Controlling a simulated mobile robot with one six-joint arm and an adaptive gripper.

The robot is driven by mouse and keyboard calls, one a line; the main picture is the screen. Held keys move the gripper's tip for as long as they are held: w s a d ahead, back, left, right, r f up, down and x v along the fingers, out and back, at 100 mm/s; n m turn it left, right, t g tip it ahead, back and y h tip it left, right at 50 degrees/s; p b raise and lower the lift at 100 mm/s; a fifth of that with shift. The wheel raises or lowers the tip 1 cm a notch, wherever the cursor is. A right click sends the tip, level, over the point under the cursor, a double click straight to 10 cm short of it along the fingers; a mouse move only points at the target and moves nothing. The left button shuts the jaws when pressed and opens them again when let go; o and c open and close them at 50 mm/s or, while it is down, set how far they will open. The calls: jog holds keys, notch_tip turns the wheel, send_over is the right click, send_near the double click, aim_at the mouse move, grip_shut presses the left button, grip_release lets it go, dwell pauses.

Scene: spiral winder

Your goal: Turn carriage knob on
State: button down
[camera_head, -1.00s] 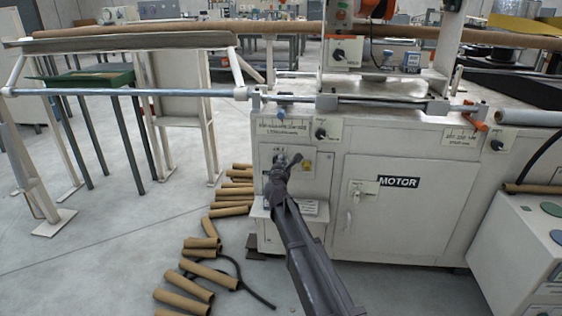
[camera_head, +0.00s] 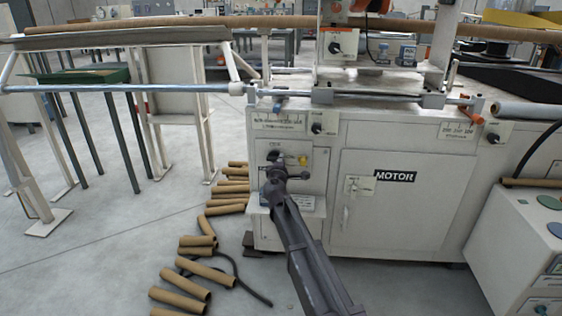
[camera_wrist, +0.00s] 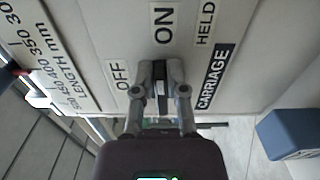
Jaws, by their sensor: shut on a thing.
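The carriage knob (camera_wrist: 162,79) is in the middle of the wrist view, between the OFF, ON and HELD labels and beside the CARRIAGE sign. Its long side appears to line up with the ON label (camera_wrist: 163,23). My gripper (camera_wrist: 161,72) is shut on the knob, one finger on each side. The fingers hide part of the knob. In the head view my gripper (camera_head: 275,162) is at the control panel (camera_head: 318,178) on the left of the machine front, and my own arm hides the knob there.
The MOTOR cabinet door (camera_head: 390,205) is right of my arm. Several cardboard tubes (camera_head: 206,273) and a black cable (camera_head: 252,292) lie on the floor at left. A horizontal rod (camera_head: 150,88) runs above the panel. A blue box (camera_wrist: 288,132) shows at the right of the wrist view.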

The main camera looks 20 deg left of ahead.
jog(key=shift+w+a+m, duration=0.15)
jog(key=shift+a+m, duration=0.1)
jog(key=shift+m, duration=0.05)
jog(key=c, duration=0.7)
grip_release()
jog(key=shift+s+d+f, duration=0.1)
jog(key=shift+s+d, duration=0.1)
jog(key=v, duration=1.1)
jog(key=shift+s+d, duration=0.1)
jog(key=shift+s, duration=0.25)
